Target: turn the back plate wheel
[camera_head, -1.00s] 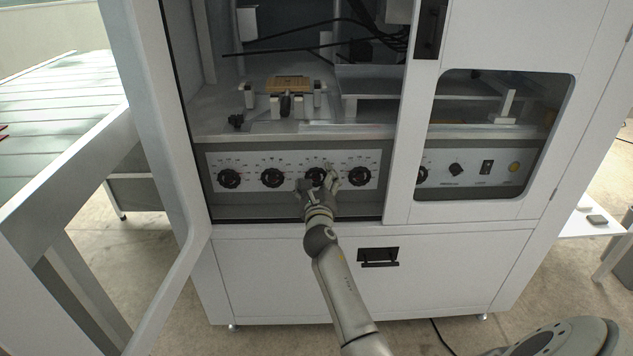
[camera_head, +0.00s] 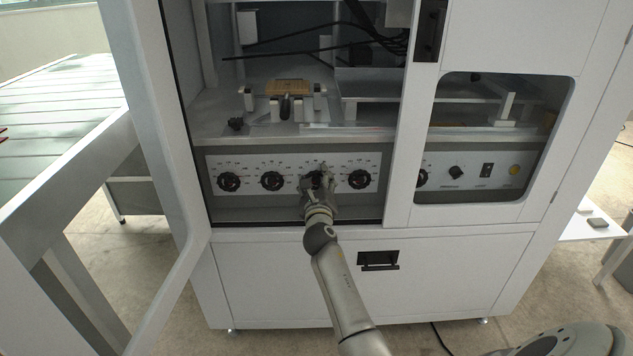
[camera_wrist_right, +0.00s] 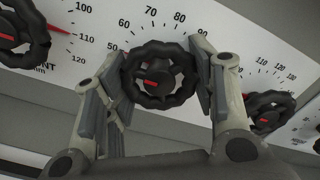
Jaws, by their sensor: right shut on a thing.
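A white control panel (camera_head: 208,181) carries a row of black wheels behind the machine's open front. My right gripper (camera_head: 318,180) is shut on the third wheel from the left and mostly hides it. In the right wrist view this black wheel (camera_wrist_right: 160,75) has a lobed rim and a red pointer aimed left, near the 50 mark. The fingers of my right gripper (camera_wrist_right: 157,68) stand on either side of its rim. The wheel's name is not readable, so I cannot tell from its label that it is the back plate wheel. My left gripper is not in view.
Neighbouring wheels sit close by: one to the left (camera_head: 272,180) and one to the right (camera_head: 359,179). The open white door (camera_head: 158,120) stands at the left. A grey shelf edge (camera_head: 290,141) runs above the panel, and a drawer handle (camera_head: 378,260) is below.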

